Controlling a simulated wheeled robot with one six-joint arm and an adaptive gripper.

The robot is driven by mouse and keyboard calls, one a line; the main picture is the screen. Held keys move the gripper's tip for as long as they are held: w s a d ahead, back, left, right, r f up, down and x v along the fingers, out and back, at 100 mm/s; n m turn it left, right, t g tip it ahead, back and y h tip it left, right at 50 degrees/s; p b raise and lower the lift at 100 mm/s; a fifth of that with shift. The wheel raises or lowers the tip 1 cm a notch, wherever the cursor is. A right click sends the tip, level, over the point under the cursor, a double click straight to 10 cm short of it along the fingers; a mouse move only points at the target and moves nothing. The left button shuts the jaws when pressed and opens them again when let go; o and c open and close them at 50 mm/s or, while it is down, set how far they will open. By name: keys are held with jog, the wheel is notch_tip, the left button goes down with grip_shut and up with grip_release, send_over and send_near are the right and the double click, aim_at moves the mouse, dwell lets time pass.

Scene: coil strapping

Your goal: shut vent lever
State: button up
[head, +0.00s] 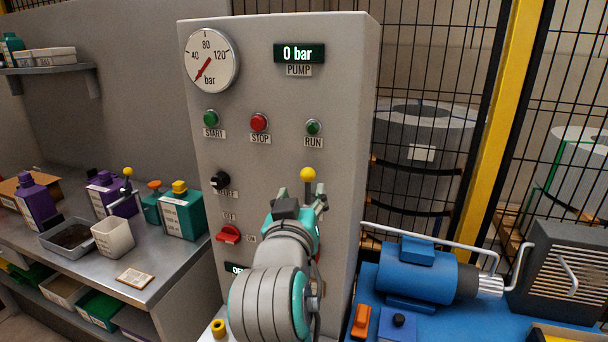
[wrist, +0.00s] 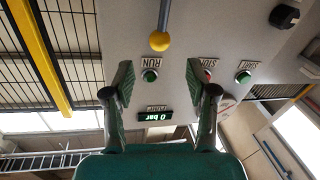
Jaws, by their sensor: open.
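The vent lever shows as a yellow ball knob (head: 307,174) on the front of the grey pump cabinet (head: 335,90), just above my gripper. Its lower part is hidden behind my arm in the head view. In the wrist view the same yellow knob (wrist: 159,41) sits at the end of a grey rod that runs up out of the picture. My gripper (head: 302,203) is in front of the panel. In the wrist view my gripper (wrist: 160,78) has its two fingers wide apart and empty. The knob lies beyond the fingertips, roughly centred between them, and seems untouched.
The pump display (head: 299,53) reads 0 bar, and the round gauge (head: 210,61) is above the START, STOP and RUN fittings. A black knob (head: 220,181) and red switch (head: 228,234) are left of my arm. A blue motor (head: 412,272) stands at right, a cluttered bench (head: 165,275) at left.

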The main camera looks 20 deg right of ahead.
aim_at(307, 178)
jog(key=x, duration=0.9)
jog(key=shift+w+d, duration=0.1)
jog(key=shift+w, duration=0.1)
grip_shut()
